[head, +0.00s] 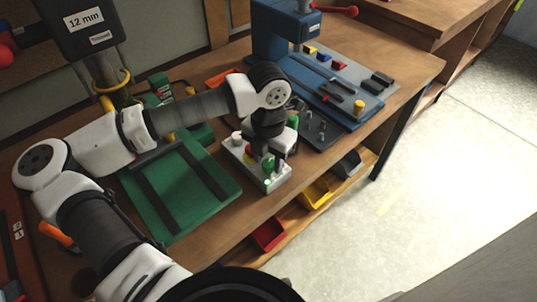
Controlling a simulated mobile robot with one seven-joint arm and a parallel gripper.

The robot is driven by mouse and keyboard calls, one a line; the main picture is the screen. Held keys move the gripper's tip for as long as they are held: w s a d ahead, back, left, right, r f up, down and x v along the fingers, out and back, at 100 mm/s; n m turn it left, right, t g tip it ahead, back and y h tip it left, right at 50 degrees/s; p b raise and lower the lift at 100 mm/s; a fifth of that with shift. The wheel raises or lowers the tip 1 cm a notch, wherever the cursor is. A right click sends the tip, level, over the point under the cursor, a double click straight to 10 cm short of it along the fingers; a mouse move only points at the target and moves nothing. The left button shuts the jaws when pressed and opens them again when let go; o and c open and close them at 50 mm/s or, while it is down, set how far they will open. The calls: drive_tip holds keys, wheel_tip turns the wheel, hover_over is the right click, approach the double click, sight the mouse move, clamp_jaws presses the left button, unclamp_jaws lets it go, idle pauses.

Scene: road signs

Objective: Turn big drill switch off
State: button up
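A big drill (85,25) with a dark head labelled "12 mm" stands at the upper left. Its green base (190,212) with dark slots lies on the bench, partly behind my arm. A light grey control box (272,187) sits to the right of the base. It carries a whitish knob (237,138), a red part (252,162) and green parts (268,183) on top. My gripper (268,152) points down right over this box, close to the controls. The fingertips are small and partly hidden, so I cannot tell their opening or whether they touch a switch.
A smaller blue drill press (273,35) with a red handle stands behind on the wooden bench, with small blocks on its plate. Red (269,234), yellow (316,193) and grey (346,163) bins sit on a lower shelf. The floor at right is clear.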

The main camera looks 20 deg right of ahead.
drive_tip(key=shift+f, duration=0.2)
drive_tip(key=c, duration=0.7)
